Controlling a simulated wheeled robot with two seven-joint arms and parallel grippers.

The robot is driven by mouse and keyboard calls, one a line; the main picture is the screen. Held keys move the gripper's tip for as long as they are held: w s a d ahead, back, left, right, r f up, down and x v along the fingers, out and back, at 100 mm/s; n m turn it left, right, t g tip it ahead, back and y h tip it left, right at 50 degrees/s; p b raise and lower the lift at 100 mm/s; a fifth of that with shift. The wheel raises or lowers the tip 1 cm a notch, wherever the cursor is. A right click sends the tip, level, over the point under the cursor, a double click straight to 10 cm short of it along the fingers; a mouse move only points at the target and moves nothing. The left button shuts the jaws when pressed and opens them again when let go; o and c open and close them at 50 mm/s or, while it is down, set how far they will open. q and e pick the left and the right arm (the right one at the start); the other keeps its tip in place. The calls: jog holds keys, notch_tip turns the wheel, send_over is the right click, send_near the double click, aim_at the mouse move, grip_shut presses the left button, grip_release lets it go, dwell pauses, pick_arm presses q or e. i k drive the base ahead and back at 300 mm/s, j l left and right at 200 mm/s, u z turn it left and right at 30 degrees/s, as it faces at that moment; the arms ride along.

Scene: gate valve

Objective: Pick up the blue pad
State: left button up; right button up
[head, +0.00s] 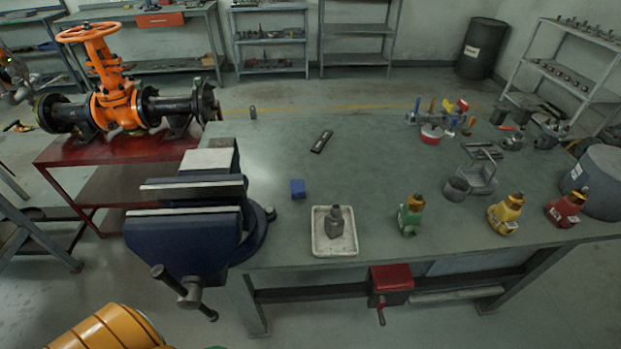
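The blue pad (298,189) is a small dark-blue block lying on the green-grey workbench (350,185), just right of the big blue bench vise (190,235). It lies behind and left of a white tray, apart from both. Nothing covers it.
The white tray (320,246) holds a grey bottle-like piece (336,221). A dark flat object (322,141) lies behind the pad. Bench around the pad is clear.

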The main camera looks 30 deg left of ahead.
aim_at(298, 186)
jog(key=u, duration=1.1)
